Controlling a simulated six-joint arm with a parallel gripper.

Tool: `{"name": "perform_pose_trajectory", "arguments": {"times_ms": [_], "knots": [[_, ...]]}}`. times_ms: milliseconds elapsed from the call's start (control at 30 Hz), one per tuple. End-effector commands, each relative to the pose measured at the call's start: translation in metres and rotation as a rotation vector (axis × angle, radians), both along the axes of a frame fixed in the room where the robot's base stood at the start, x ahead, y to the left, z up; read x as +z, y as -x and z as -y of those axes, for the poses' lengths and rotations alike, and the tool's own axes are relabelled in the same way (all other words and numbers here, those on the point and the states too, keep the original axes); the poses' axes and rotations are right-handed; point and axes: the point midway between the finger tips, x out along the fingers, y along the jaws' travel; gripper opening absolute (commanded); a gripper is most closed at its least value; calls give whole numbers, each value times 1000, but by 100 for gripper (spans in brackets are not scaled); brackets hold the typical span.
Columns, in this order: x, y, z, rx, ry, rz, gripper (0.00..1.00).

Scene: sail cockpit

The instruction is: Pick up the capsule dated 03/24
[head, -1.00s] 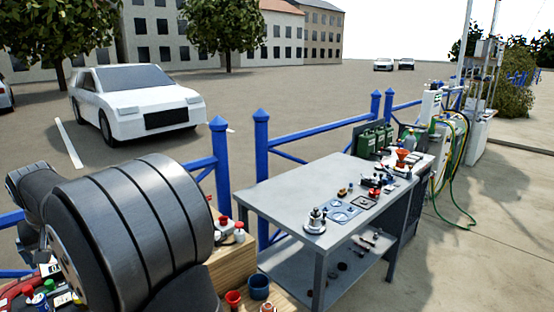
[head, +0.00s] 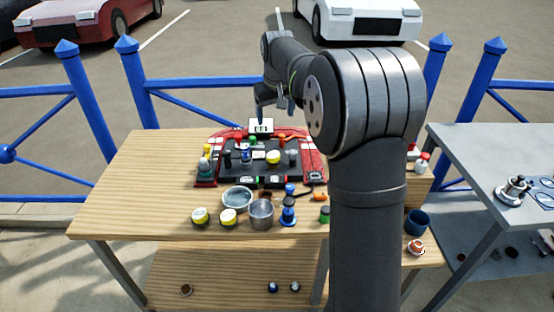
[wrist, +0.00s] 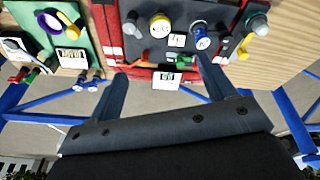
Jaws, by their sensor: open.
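My gripper is open and empty in the wrist view (wrist: 161,72), its two fingers spread before the edge of a red-and-black tray. In the head view it hangs at the tray's far side (head: 272,106). The red-framed tray (head: 206,176) stands on the wooden table and holds several small capsule-like pieces. Among them are a yellow-ringed one (wrist: 160,26), a blue one (wrist: 201,31) and a pale grey-topped one (wrist: 258,24) in the wrist view. Small white labels show there, but I cannot read a date, so I cannot tell which piece is dated 03/24.
A white display (head: 261,126) stands behind the tray. In front are a glass dish (head: 238,197), a metal cup (head: 261,213), two yellow-and-white pieces (head: 214,217) and blue pieces (head: 288,216). The wooden table's left side (head: 150,180) is clear. A blue fence (head: 200,92) runs behind.

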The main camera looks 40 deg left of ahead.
Motion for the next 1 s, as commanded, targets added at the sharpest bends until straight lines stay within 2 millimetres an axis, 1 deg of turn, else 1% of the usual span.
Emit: {"name": "perform_pose_trajectory", "arguments": {"times_ms": [33,200,300,400,533,633,1000], "knots": [[-8,-9,-7,82,29,-13,76],[-23,-29,-20,367,99,-53,76],[-30,-36,-24,492,119,-71,76],[-34,-40,-27,573,128,-82,76],[-41,-41,-29,614,133,-90,76],[-56,-41,-30,618,135,-91,76],[-134,-39,-39,616,134,-90,76]]}}
